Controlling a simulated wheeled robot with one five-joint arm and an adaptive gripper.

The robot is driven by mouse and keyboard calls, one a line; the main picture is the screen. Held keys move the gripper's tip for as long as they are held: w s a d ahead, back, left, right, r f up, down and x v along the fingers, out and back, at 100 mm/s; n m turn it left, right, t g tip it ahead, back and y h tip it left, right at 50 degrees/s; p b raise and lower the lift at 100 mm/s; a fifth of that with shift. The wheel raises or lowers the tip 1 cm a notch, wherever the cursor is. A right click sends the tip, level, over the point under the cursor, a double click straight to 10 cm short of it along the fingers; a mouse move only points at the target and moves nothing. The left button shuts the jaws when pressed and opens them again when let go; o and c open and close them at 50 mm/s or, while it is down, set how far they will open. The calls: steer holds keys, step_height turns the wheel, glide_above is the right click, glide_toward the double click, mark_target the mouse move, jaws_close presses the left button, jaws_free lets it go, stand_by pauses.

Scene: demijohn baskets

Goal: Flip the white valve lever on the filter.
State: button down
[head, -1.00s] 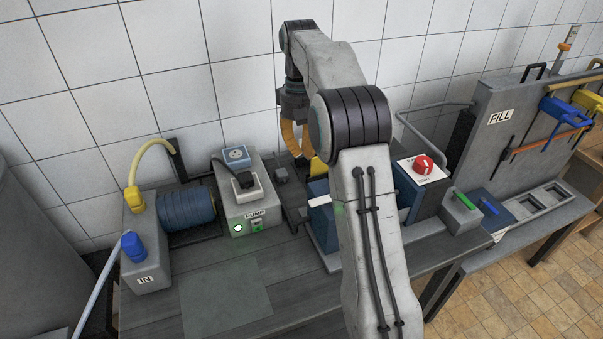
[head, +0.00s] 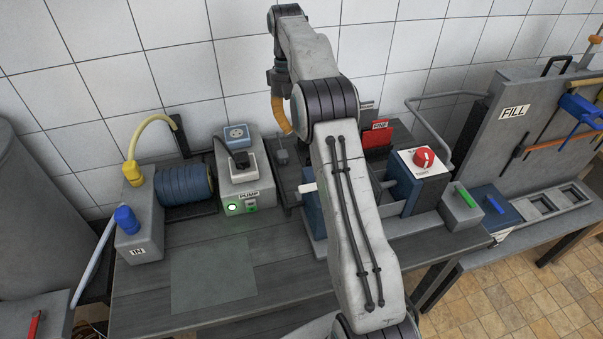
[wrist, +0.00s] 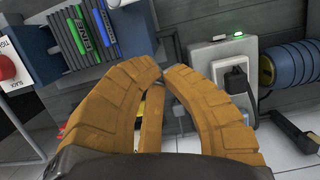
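The white valve lever (head: 308,188) sticks out from the left side of the blue filter (head: 317,212) in the head view. My arm covers much of the filter. In the wrist view the filter's blue frame (wrist: 126,32) holds a stack of dark plates at the upper left. A small white piece at the top edge there may be the lever; I cannot be sure. My gripper (wrist: 163,73) has its orange fingers drawn together at the tips, with nothing between them. In the head view the gripper (head: 284,126) is behind the filter, near the wall, apart from the lever.
The pump box (head: 240,186) with a lit green light stands left of the filter. The table's front left is clear.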

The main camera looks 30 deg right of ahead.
steer(key=s+a+f+p, duration=0.1)
steer(key=s+f+p, duration=0.5)
steer(key=f, duration=0.3)
steer(key=shift+s+a+f+p, duration=0.15)
steer(key=shift+f+p, duration=0.15)
steer(key=shift+p, duration=0.6)
steer(key=shift+a, duration=0.1)
stand_by(0.5)
